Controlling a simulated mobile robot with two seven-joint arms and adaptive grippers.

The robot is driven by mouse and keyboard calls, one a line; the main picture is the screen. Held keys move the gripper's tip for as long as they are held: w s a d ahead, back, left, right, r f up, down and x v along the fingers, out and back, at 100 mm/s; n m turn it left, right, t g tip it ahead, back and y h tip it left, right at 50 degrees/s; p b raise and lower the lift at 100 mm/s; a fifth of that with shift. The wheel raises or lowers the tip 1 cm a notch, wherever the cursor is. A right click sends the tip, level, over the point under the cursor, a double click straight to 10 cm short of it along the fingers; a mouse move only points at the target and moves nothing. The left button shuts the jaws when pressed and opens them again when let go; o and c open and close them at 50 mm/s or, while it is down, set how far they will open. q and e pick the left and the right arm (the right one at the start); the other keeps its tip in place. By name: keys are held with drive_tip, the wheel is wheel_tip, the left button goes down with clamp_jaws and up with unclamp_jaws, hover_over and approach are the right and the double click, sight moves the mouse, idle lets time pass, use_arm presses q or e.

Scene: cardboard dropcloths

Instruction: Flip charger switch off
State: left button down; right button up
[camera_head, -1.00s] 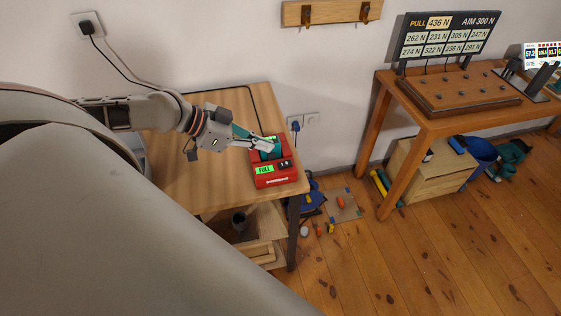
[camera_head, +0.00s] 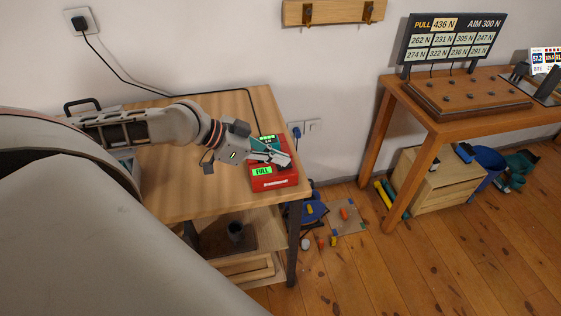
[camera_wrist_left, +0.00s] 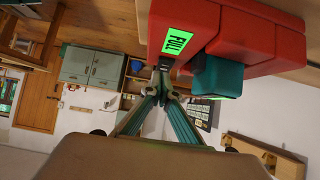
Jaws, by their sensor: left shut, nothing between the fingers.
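The red charger (camera_head: 276,182) sits near the right edge of the wooden table, with a green "FULL" display on its front. It also shows at the top of the left wrist view (camera_wrist_left: 262,35), with a teal battery block (camera_wrist_left: 217,77) in it. My left gripper (camera_head: 287,160) is shut and empty, its fingertips over the charger's front right part. In the left wrist view its fingertips (camera_wrist_left: 163,76) come together right by the display, at or very near the charger; contact cannot be told. The switch is hidden behind the fingers. My right gripper is not in view.
The wooden table (camera_head: 170,185) has clear room left of the charger. A wall socket with a blue plug (camera_head: 297,132) is behind it. A second table (camera_head: 440,125) with a pegged board and force display stands at right. Small items lie on the floor between.

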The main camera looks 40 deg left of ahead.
use_arm(q)
drive_tip(key=shift+f, duration=0.2)
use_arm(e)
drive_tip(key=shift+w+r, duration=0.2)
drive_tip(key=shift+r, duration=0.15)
use_arm(q)
drive_tip(key=shift+w+d, duration=0.15)
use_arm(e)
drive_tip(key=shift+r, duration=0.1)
use_arm(q)
drive_tip(key=shift+d+f, duration=0.1)
drive_tip(key=shift+f, duration=0.05)
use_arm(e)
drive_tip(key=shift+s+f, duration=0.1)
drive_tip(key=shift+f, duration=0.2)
use_arm(q)
drive_tip(key=shift+w+d+r+b, duration=0.3)
drive_tip(key=shift+w+d, duration=0.1)
drive_tip(key=shift+w, duration=0.15)
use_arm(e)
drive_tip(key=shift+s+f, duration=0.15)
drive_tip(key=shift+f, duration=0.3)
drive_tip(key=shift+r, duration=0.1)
